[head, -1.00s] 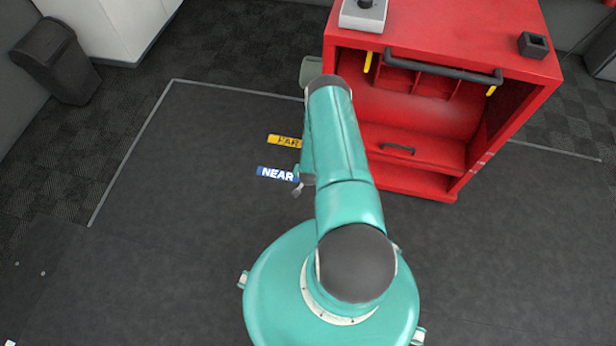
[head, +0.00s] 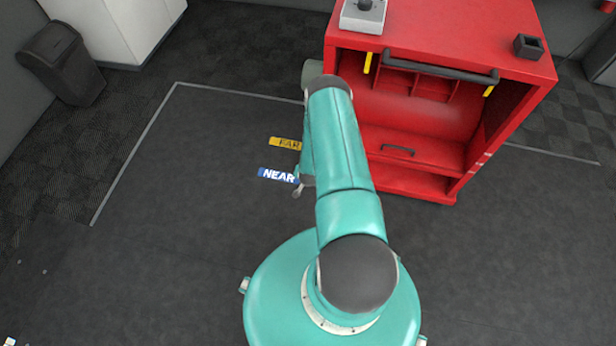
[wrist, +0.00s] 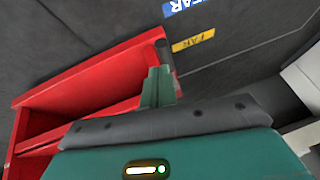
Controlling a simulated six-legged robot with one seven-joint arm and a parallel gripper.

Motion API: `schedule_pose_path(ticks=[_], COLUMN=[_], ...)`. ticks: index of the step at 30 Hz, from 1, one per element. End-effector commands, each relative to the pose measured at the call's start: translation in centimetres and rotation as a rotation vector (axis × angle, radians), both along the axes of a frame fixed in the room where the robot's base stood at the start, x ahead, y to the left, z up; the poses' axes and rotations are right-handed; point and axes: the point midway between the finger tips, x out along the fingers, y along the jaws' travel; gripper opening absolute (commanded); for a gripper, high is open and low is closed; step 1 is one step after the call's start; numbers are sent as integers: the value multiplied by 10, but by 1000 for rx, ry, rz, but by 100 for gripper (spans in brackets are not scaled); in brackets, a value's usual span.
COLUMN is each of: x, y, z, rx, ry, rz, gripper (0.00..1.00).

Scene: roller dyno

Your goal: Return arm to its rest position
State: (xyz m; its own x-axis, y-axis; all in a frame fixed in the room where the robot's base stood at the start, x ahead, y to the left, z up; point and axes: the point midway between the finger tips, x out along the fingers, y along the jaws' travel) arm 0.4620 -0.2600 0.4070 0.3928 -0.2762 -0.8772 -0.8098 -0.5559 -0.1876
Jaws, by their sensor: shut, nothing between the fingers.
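My teal arm reaches forward over the floor, its forearm up beside the left side of the red cabinet (head: 500,85). My gripper (wrist: 158,88) shows in the wrist view, its teal fingers together with nothing between them. In the head view the arm mostly hides it; only a small grey tip shows beside the blue NEAR label (head: 276,174). The cabinet also shows in the wrist view (wrist: 85,88), to the left of and beyond the fingers.
A yellow FAR label (head: 284,143) lies on the mat above NEAR. On the cabinet top are a grey box with a dark knob (head: 364,14) and a small black holder (head: 528,46). A black bin (head: 62,62) stands far left. The mat left of my arm is clear.

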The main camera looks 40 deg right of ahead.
Motion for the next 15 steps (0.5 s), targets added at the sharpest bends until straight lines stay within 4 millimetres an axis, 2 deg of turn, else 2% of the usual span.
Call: schedule_pose_path(ticks=[11, 14, 15], x=[4, 18, 27], y=[-1, -3, -3], z=[4, 23, 36], rx=[0, -3, -5], ry=[-1, -5, -8], rz=[5, 28, 43], gripper=[0, 0, 0])
